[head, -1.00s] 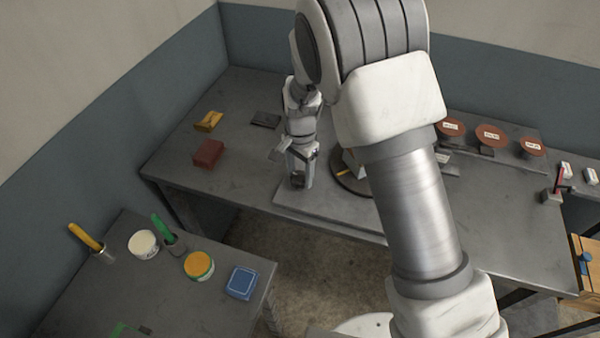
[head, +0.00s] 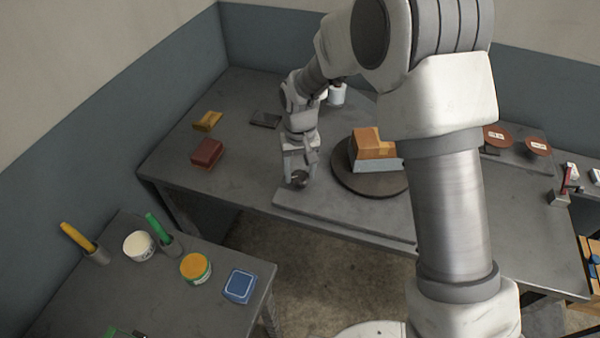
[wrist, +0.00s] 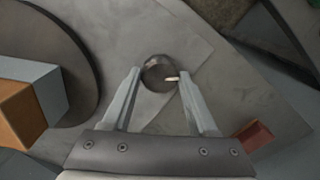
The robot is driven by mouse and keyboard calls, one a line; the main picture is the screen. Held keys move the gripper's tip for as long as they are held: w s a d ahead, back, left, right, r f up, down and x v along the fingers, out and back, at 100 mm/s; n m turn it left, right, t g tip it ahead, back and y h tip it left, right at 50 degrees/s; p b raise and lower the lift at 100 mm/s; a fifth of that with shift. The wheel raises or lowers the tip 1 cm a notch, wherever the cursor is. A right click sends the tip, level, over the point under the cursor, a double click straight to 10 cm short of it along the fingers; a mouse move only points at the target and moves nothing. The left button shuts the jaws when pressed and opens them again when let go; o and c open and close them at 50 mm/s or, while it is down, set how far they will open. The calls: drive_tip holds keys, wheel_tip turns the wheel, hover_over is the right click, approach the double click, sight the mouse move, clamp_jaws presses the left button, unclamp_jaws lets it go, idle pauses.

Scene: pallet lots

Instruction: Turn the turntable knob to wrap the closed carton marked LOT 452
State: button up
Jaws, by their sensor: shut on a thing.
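My gripper (head: 299,175) is shut on the dark round turntable knob (head: 299,179) at the left front of the grey base plate. In the wrist view the knob (wrist: 158,73) sits between the two fingertips (wrist: 159,76), with a pale pointer mark facing the right finger. The round dark turntable (head: 350,184) lies to the right of the knob. A carton (head: 373,143) stands on it, orange-brown above with a pale band around its lower part. It also shows at the left edge of the wrist view (wrist: 20,112). No lot mark can be read on it.
A dark red block (head: 207,152), a yellow item (head: 208,121) and a dark flat piece (head: 265,119) lie on the table to the left. A white roll (head: 336,94) stands behind the turntable. Red-brown discs (head: 497,137) lie at right. My arm hides part of the table.

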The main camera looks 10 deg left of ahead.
sight(300, 175)
drive_tip(key=n, duration=1.2)
drive_tip(key=shift+n+p, duration=0.3)
idle(0.4)
drive_tip(key=o, duration=1.4)
drive_tip(key=shift+c, duration=0.2)
wheel_tip(300, 175, up, 18)
drive_tip(key=shift+f+p, duration=0.25)
drive_tip(key=shift+p, duration=0.2)
